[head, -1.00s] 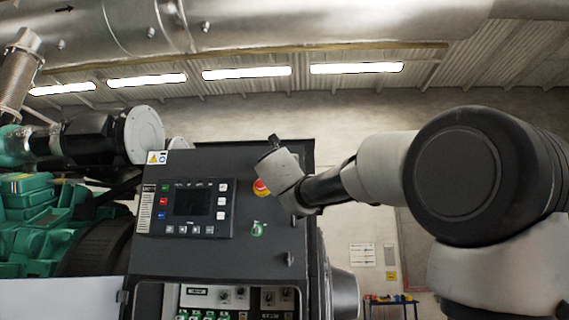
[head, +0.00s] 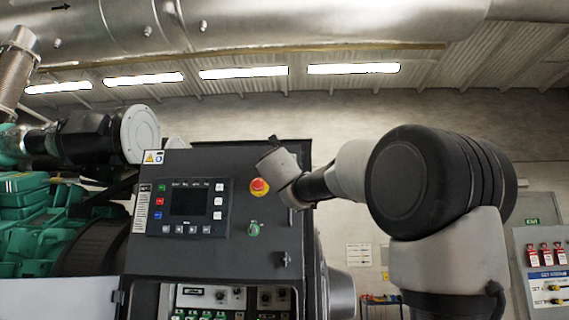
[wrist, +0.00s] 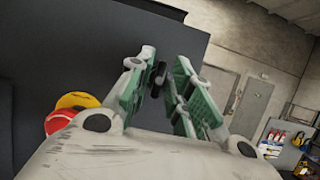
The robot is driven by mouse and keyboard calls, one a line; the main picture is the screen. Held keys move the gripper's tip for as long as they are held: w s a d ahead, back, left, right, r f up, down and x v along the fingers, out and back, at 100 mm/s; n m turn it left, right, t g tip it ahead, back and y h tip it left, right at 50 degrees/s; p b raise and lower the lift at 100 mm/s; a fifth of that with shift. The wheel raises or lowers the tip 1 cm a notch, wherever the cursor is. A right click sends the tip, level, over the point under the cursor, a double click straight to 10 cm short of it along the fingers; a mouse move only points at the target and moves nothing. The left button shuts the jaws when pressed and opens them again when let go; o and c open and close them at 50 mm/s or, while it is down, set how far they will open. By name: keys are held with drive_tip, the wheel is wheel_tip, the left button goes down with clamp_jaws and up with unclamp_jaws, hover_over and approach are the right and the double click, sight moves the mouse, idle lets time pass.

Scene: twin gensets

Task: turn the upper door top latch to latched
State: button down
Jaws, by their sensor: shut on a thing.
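The upper door (head: 240,165) is a dark grey panel with a display, buttons and a red emergency stop on a yellow ring; it looks closed in the head view. Its top latch (wrist: 159,73) is a small black handle between my green-padded fingers in the wrist view. My gripper (wrist: 163,88) is shut on this latch, near the door's upper right edge. In the head view my gripper (head: 273,141) is small and my wrist hides the latch, so its exact angle cannot be told. A lower latch (head: 284,259) sits on the door's right side.
The red emergency stop (head: 259,187) is close beside my wrist, and a green knob (head: 253,229) is below it. An open lower compartment (head: 220,298) shows switches. A wall cabinet (head: 545,275) with red items stands at far right.

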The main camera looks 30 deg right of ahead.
drive_tip(key=shift+m, duration=0.5)
drive_tip(key=shift+a+m+g+h, duration=0.1)
drive_tip(key=shift+m+g+h, duration=0.3)
drive_tip(key=shift+m+g, duration=2.1)
drive_tip(key=shift+d+m+g+h, duration=0.1)
drive_tip(key=shift+m+g+h, duration=0.35)
drive_tip(key=shift+m, duration=4.2)
drive_tip(key=shift+a+m+g+h, duration=0.1)
drive_tip(key=shift+m+g+h, duration=0.25)
drive_tip(key=shift+m+g, duration=2.15)
drive_tip(key=shift+m+t, duration=1.05)
drive_tip(key=shift+m, duration=0.2)
drive_tip(key=c, duration=1.5)
unclamp_jaws()
drive_tip(key=shift+r, duration=0.1)
